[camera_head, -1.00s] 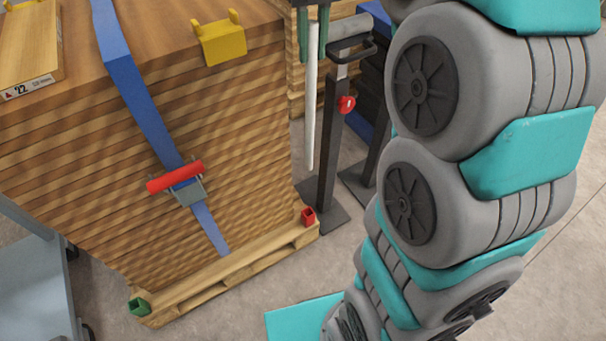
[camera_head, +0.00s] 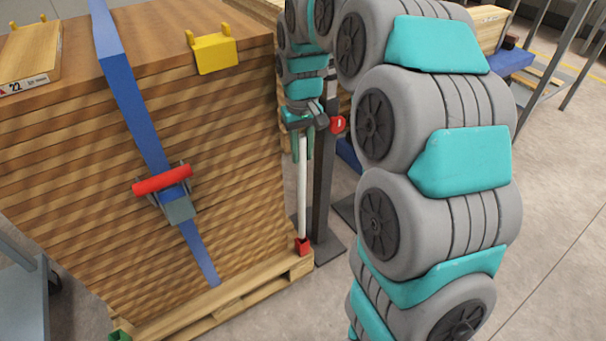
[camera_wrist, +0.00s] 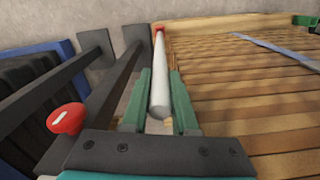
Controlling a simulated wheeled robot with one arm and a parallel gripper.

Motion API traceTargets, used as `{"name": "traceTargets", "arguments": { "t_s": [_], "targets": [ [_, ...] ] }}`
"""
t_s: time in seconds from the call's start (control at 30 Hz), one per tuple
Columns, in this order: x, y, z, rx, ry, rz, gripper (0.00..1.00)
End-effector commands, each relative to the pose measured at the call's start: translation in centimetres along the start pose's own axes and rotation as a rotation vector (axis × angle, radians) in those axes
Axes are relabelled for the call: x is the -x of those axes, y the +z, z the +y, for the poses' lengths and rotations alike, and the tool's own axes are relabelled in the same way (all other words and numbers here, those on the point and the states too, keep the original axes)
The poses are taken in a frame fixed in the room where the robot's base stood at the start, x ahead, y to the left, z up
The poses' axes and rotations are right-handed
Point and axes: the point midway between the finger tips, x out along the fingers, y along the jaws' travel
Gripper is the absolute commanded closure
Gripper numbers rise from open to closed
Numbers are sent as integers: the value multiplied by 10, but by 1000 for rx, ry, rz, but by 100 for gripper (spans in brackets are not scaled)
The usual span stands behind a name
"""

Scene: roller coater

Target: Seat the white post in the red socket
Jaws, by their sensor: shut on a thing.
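The white post (camera_head: 302,200) hangs upright from my gripper (camera_head: 302,157), its upper part between the green fingers. In the wrist view, my gripper (camera_wrist: 160,75) is shut on the post (camera_wrist: 159,95), which runs away from the camera. The red socket (camera_head: 303,246) sits on the near right corner of the pallet. The post's lower end meets the socket in the head view. The socket (camera_wrist: 160,29) also shows at the post's far end in the wrist view. I cannot tell whether the tip is inside the socket or just above it.
A strapped stack of boards (camera_head: 170,120) stands on the pallet (camera_head: 235,293), close left of the post. A dark stand (camera_head: 322,190) with a red knob (camera_head: 337,124) is close right. A green socket (camera_head: 119,336) is at the pallet's left corner. Open floor lies front right.

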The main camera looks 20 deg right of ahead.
Motion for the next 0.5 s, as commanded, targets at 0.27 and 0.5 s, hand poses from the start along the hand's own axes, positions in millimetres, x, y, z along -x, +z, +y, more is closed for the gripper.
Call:
{"name": "traceTargets", "arguments": {
  "t_s": [0.27,0.5],
  "targets": [
    [-22,-2,0,0,-1,-5,100],
    [-55,-6,1,2,-1,-11,100]
  ]
}}
